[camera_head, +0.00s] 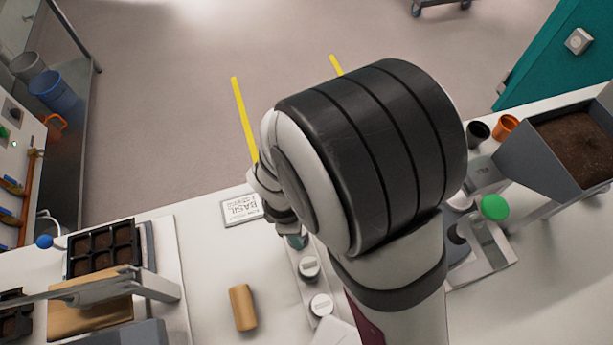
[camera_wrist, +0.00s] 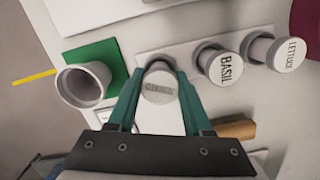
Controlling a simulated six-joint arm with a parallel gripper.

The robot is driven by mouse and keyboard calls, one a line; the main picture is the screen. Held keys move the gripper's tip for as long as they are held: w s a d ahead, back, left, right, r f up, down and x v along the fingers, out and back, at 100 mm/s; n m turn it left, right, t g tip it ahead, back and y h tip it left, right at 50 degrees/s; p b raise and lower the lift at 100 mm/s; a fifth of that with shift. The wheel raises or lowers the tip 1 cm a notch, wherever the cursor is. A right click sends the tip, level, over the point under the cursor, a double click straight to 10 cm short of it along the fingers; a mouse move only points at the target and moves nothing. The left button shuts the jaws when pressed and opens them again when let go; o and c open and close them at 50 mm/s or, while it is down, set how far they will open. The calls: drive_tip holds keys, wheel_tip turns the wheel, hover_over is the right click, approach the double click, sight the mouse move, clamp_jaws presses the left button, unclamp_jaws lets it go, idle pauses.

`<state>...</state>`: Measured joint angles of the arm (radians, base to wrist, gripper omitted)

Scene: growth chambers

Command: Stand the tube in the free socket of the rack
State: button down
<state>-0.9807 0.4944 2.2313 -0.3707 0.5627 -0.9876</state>
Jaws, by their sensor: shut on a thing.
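My gripper (camera_wrist: 158,90) has teal fingers and is shut on a tube with a pale round cap (camera_wrist: 158,88); the cap's lettering is unreadable. The held tube is at the left end of the white rack (camera_wrist: 190,43) in the wrist view; I cannot tell whether it is in a socket or above it. Two capped tubes stand in the rack, one marked BASIL (camera_wrist: 226,68) and one marked LETTUCE (camera_wrist: 287,54). In the head view my arm hides much of the gripper (camera_head: 296,241), which is at the rack's far end, beyond two white caps (camera_head: 308,267).
A grey open cup (camera_wrist: 80,86) stands on a green square (camera_wrist: 103,57) left of the held tube. A BASIL card (camera_head: 242,209) and a wooden block (camera_head: 242,307) lie near the rack. A seedling tray (camera_head: 103,248) is at left, a soil hopper (camera_head: 575,150) at right.

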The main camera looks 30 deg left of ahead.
drive_tip(key=shift+f, duration=0.4)
drive_tip(key=shift+c, duration=1.2)
unclamp_jaws()
drive_tip(key=shift+r, duration=4.3)
